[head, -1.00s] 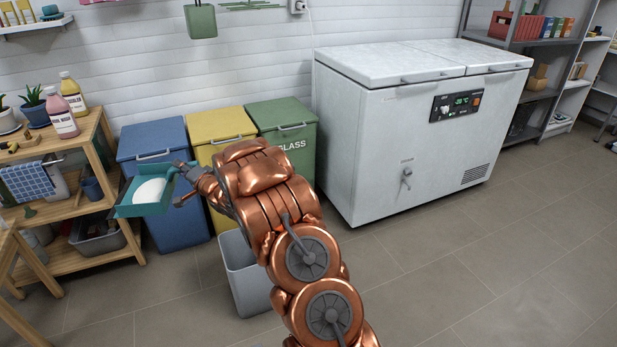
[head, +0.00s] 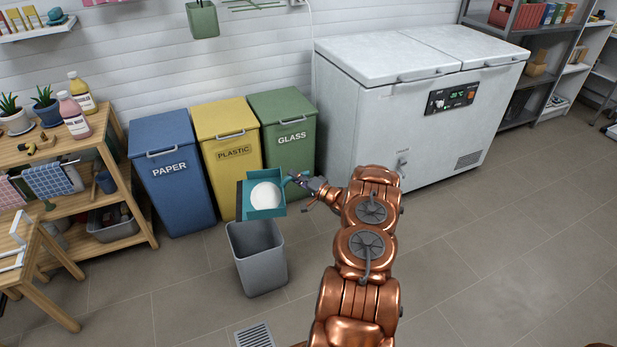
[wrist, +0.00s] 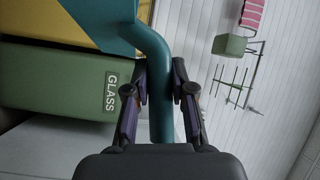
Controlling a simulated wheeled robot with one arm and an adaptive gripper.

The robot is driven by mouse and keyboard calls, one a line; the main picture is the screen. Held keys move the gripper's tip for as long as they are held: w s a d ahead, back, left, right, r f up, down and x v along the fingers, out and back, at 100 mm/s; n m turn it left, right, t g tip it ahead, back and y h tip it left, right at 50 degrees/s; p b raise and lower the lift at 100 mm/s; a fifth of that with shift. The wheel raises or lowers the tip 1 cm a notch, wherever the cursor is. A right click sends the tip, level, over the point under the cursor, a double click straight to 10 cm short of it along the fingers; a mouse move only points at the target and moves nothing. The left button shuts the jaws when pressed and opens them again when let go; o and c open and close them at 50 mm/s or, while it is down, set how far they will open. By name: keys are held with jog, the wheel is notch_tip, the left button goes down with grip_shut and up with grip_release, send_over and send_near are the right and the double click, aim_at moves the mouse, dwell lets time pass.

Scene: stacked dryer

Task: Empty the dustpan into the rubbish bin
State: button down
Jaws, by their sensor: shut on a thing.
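My gripper (head: 316,188) is shut on the handle of the teal dustpan (head: 245,208). The wrist view shows the two fingers (wrist: 160,85) on either side of the teal handle (wrist: 158,65). A round white heap (head: 265,195) lies in the pan. The pan is held in the air, and in the head view it appears just above the back rim of the open grey rubbish bin (head: 262,272). The bin stands upright on the floor. I see its inner wall, but the bottom is not clear.
Lidded bins for paper (head: 172,185), plastic (head: 222,130) and glass (head: 285,120) stand against the wall. A white chest freezer (head: 375,110) is at the right. A wooden shelf (head: 120,185) is at the left. The floor (head: 470,260) at right is clear.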

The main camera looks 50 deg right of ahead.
jog(key=s+d+f+p, duration=0.1)
jog(key=s+d+f, duration=0.1)
jog(key=s, duration=0.3)
jog(key=shift+w+a+r+n+g+h+p, duration=0.3)
jog(key=shift+w+a+r+n+g+p, duration=0.4)
jog(key=shift+w+a+r, duration=0.45)
jog(key=shift+w+a+r+n+g+h+p, duration=0.3)
jog(key=shift+w+a+r+n+g+p, duration=0.35)
jog(key=shift+w+a+r+g, duration=0.5)
jog(key=shift+w+a+r+n+g+h+p, duration=0.4)
jog(key=shift+w+a+r+n, duration=0.45)
jog(key=shift+a, duration=0.6)
jog(key=w+a+r+n+g+h+b, duration=0.2)
jog(key=w+a+b, duration=0.4)
jog(key=b, duration=0.3)
jog(key=shift+a+g+b, duration=0.35)
jog(key=shift+a+g, duration=0.3)
jog(key=shift+a, duration=0.2)
